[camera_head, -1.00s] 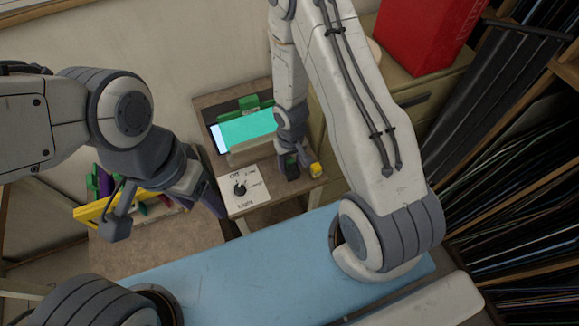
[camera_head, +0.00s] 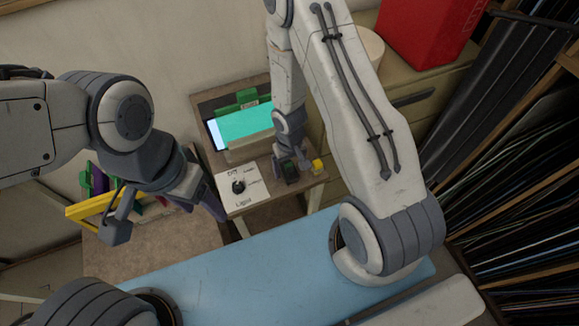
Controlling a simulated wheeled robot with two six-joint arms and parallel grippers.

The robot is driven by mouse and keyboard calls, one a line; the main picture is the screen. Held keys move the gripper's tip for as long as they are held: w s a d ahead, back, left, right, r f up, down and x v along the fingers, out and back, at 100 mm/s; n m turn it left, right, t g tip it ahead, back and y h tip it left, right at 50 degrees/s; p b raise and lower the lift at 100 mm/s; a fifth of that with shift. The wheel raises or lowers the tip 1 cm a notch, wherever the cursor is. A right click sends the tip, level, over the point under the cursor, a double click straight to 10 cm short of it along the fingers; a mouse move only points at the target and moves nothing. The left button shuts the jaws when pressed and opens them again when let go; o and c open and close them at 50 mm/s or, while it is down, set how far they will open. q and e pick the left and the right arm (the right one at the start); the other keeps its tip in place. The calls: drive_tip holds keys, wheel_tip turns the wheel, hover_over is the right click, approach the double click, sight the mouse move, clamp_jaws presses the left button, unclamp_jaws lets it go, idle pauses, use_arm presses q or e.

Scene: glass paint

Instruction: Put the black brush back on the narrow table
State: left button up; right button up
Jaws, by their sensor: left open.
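My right gripper (camera_head: 290,163) is over the front right part of a small wooden table (camera_head: 262,205). A small dark block-like thing (camera_head: 290,174) is at its fingertips; I cannot tell whether it is the black brush or whether the fingers grip it. No clear brush shape shows elsewhere, and the arms hide part of the scene. My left gripper (camera_head: 166,218) is open and appears empty, above a brown surface (camera_head: 140,258) at the left. I cannot tell which of these surfaces is the narrow table.
Coloured pieces (camera_head: 84,211) stand behind my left gripper. A blue surface (camera_head: 260,262) lies in front. A red container (camera_head: 420,30) is at the back right.

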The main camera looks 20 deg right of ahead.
wheel_tip(320, 180, up, 12)
drive_tip(key=p, duration=1.2)
wheel_tip(320, 180, up, 7)
drive_tip(key=n, duration=0.1)
hover_over(289, 165)
drive_tip(key=a, duration=0.3)
drive_tip(key=s+a+r+n, duration=0.2)
drive_tip(key=a+r, duration=0.3)
drive_tip(key=r, duration=0.4)
drive_tip(key=s+a+r+n+y, duration=0.1)
drive_tip(key=s+a+r+n, duration=0.3)
drive_tip(key=s+r, duration=0.9)
drive_tip(key=s, duration=0.3)
drive_tip(key=shift+a+r, duration=0.15)
drive_tip(key=shift+r, duration=0.05)
